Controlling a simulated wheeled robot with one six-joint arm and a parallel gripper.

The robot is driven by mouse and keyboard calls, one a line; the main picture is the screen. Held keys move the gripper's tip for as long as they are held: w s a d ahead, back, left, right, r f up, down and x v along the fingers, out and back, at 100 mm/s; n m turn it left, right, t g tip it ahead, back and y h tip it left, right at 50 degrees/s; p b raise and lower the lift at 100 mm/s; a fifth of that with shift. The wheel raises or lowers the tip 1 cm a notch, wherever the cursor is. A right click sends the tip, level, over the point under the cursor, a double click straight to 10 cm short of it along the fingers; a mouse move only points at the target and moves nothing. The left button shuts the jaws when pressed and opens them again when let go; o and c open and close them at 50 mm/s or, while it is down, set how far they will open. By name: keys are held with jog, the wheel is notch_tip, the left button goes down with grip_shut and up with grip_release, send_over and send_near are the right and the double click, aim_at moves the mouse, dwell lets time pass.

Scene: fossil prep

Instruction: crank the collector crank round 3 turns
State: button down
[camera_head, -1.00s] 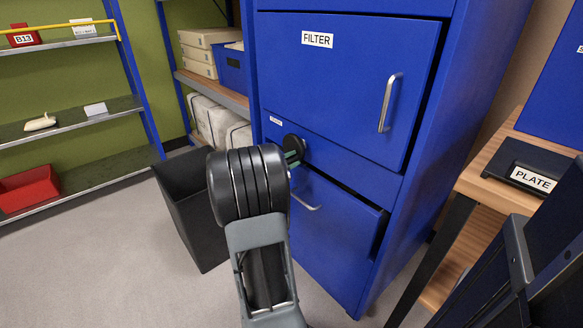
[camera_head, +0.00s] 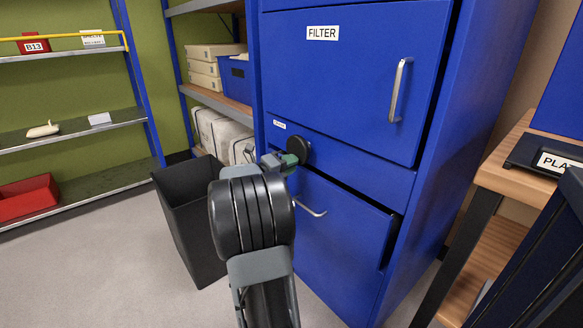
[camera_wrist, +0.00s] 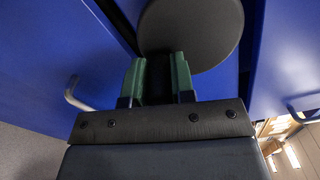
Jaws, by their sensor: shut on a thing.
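The collector crank shows as a black round disc (camera_head: 298,148) on the front of the blue cabinet (camera_head: 350,160), between the FILTER door and the lower drawer. In the wrist view the dark disc (camera_wrist: 192,34) fills the top middle. My gripper (camera_wrist: 158,75) has green fingers on either side of a dark handle part (camera_wrist: 158,88) just below the disc, and is shut on it. In the head view my gripper (camera_head: 286,163) is at the lower left of the disc, partly hidden by my arm.
The lower drawer (camera_head: 335,235) stands slightly ajar. A black bin (camera_head: 185,215) stands left of my arm. Shelves (camera_head: 75,140) line the left wall. A wooden bench (camera_head: 505,175) with a plate box (camera_head: 545,155) is at the right.

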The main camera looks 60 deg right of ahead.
jog(key=shift+w+d+m, duration=0.1)
jog(key=shift+w+m, duration=0.15)
jog(key=shift+m, duration=0.6)
jog(key=shift+w+d+m, duration=0.1)
jog(key=shift+w+m, duration=0.15)
jog(key=shift+m, duration=0.6)
jog(key=c, duration=1)
grip_release()
jog(key=shift+o, duration=0.2)
jog(key=p+v, duration=0.3)
jog(key=v, duration=1.1)
jog(key=shift+p, duration=0.4)
jog(key=shift+w, duration=0.1)
